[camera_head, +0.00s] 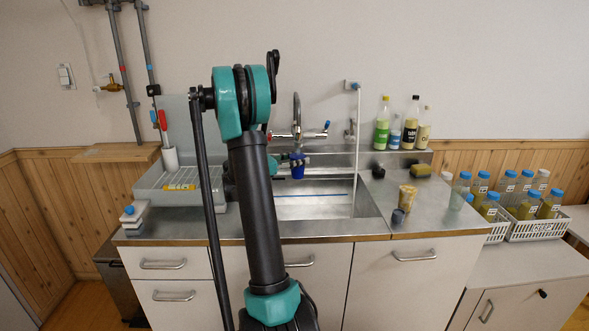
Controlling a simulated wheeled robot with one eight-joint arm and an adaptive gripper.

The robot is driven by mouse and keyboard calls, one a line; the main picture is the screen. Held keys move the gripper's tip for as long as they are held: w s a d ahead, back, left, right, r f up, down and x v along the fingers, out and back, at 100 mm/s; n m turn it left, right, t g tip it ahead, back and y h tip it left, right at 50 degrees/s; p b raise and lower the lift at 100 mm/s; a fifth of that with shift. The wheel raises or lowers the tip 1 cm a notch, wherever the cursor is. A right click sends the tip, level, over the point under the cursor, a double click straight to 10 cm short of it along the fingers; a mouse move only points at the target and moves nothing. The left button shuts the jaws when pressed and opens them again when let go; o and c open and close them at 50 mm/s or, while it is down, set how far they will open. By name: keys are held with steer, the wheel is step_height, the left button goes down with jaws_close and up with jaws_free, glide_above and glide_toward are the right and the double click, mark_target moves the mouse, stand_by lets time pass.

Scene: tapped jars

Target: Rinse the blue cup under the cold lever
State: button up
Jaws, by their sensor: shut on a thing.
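The blue cup (297,170) is upright over the sink (330,186), below the tap (296,113). My gripper (296,158) is shut on the cup near its rim, partly hidden behind my arm. The tap is on the back wall; its lever with a blue tip (327,125) is on the right, and the red-marked side (270,135) is on the left. I cannot make out any water stream.
A patterned tumbler (407,197) and a small grey-blue item (398,216) stand on the right counter. Several bottles (383,123) and a sponge (421,170) are behind. A grey drying rack (155,187) is left. Baskets (535,225) of blue-capped jars are far right.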

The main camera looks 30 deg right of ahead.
mark_target(300, 168)
steer(key=shift+s+a, duration=0.65)
steer(key=shift+s, duration=0.5)
steer(key=shift+s+a, duration=0.65)
steer(key=shift+s, duration=0.55)
steer(key=shift+s+a, duration=0.65)
steer(key=shift+s, duration=0.5)
steer(key=s+a+r, duration=0.2)
steer(key=s+r, duration=0.2)
steer(key=shift+s+a, duration=0.15)
steer(key=shift+a, duration=0.1)
